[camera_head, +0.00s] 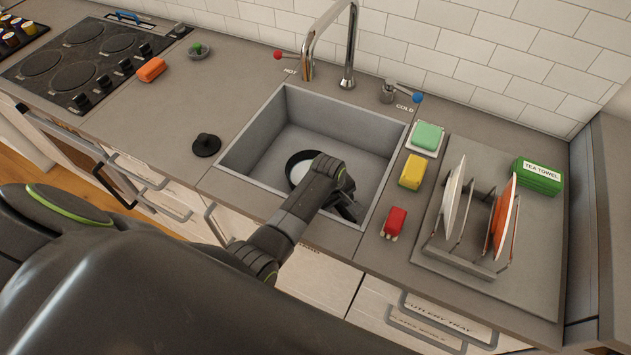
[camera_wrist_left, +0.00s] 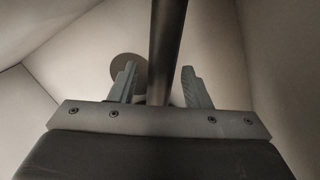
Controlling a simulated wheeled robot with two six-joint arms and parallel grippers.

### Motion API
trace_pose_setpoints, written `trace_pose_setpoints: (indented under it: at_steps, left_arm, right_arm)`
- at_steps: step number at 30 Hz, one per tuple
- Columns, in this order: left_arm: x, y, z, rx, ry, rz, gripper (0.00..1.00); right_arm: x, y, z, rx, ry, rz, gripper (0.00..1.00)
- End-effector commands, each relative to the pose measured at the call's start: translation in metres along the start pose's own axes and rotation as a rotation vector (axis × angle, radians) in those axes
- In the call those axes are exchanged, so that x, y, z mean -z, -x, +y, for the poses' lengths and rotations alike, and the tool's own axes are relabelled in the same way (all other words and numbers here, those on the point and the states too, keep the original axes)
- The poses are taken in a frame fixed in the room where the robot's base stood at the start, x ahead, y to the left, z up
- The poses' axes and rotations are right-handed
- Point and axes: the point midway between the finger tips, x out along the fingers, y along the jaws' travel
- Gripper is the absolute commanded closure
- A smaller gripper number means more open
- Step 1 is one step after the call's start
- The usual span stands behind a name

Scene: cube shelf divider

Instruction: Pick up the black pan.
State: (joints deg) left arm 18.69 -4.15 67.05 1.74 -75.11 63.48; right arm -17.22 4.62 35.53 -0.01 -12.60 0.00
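The black pan (camera_head: 291,160) lies in the sink, with its dark rim and pale inside partly showing. My left arm and gripper hide the rest of it in the head view. My left gripper (camera_head: 349,211) is down inside the sink at the pan's right. In the left wrist view my left gripper (camera_wrist_left: 158,88) has its two fingers apart. A dark bar (camera_wrist_left: 168,45), which looks like the pan's handle, runs between the fingers with a gap on both sides. Whether it touches the palm is hidden. My right gripper is not in view.
The grey sink (camera_head: 262,126) has walls close around my left gripper. The tap (camera_head: 348,50) rises behind it.

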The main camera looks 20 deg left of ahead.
Motion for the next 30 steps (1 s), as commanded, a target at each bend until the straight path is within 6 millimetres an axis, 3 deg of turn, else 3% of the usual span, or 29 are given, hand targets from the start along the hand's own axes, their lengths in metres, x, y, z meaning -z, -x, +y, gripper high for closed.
trace_pose_setpoints:
  at_steps: [1,9,22,30]
  left_arm:
    - [0.0,0.0,0.0,0.0,0.0,0.0,0.64]
    - [0.0,0.0,0.0,0.0,0.0,0.0,0.99]
    - [0.001,0.007,0.003,-0.005,-0.001,0.004,1.0]
    - [0.001,0.043,0.011,-0.008,-0.002,0.004,1.0]
  right_arm:
    - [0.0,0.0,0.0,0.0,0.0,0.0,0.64]
    - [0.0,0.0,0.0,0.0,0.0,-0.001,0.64]
    - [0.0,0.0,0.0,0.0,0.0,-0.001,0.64]
    - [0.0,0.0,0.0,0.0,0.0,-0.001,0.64]
